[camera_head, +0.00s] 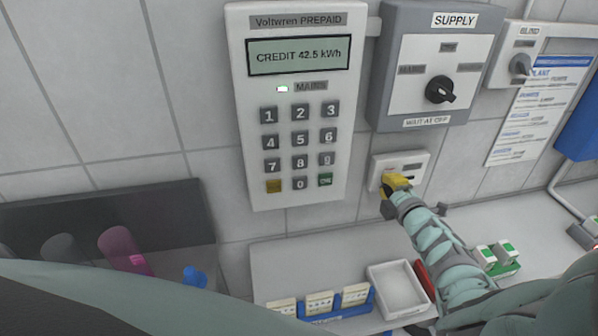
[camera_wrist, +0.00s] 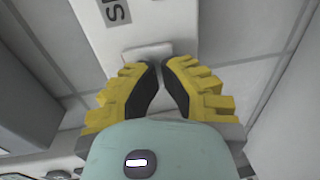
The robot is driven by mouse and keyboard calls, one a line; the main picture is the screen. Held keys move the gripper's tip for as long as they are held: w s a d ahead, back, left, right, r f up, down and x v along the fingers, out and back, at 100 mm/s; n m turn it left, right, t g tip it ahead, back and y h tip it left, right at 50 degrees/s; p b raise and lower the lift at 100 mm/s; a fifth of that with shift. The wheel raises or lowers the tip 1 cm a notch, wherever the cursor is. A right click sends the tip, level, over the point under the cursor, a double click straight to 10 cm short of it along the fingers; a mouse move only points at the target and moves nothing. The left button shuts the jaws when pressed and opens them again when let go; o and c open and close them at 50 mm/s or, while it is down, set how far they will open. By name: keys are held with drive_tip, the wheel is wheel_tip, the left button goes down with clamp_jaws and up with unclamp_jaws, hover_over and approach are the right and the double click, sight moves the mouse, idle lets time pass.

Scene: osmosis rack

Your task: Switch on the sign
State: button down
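A small white switch plate (camera_head: 417,159) is on the tiled wall below the SUPPLY panel. The wrist view shows a white plate (camera_wrist: 135,28) up close, with a label whose visible letters start "S" and a pale raised switch piece (camera_wrist: 147,54). My gripper (camera_head: 390,184) has yellow fingers with black pads and is at the lower left of the plate, covering part of it. In the wrist view my gripper's fingertips (camera_wrist: 159,66) are close together with nothing between them, just below the switch piece. I cannot tell whether they touch it. No lit sign is recognisable.
A prepaid keypad meter (camera_head: 295,195) reading CREDIT 42.5 kWh is left of the plate. The SUPPLY panel (camera_head: 400,105) with a black rotary knob is above. A white tray (camera_head: 385,300) and a blue rack (camera_head: 345,312) are on the counter below.

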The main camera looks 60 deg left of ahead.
drive_tip(key=shift+f, duration=0.1)
drive_tip(key=s+d+f+t+y+b, duration=0.1)
drive_tip(key=s+d+b, duration=0.4)
drive_tip(key=d+b, duration=0.6)
drive_tip(key=shift+d+f+y, duration=0.4)
drive_tip(key=shift+d, duration=0.35)
idle(0.7)
